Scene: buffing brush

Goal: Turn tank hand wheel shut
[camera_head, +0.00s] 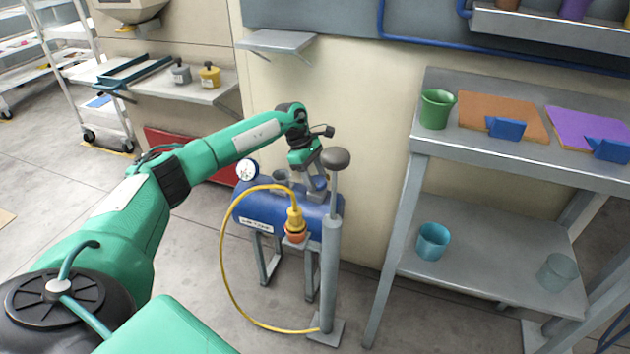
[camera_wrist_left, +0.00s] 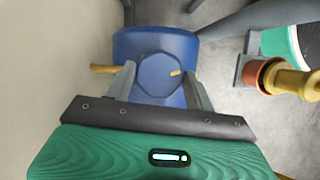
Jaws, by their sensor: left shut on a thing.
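The blue air tank (camera_head: 262,212) lies on a grey stand by the wall, with a pressure gauge (camera_head: 246,170) at its left end. My left gripper (camera_head: 314,184) reaches down over the right part of the tank. In the left wrist view, the blue octagonal hand wheel (camera_wrist_left: 158,78) sits between the two grey fingers, which are shut on its sides. A short yellow mark shows on the wheel's face, toward the right. A yellow bar (camera_wrist_left: 104,69) sticks out beyond the left finger. In the head view the gripper mostly hides the wheel. My right gripper is not in view.
A grey post (camera_head: 332,255) with a dark round knob stands just right of the tank. A yellow hose (camera_head: 223,262) with an orange-ended connector (camera_head: 295,222) loops in front. A grey shelf table (camera_head: 480,232) stands at the right. The floor at front left is partly clear.

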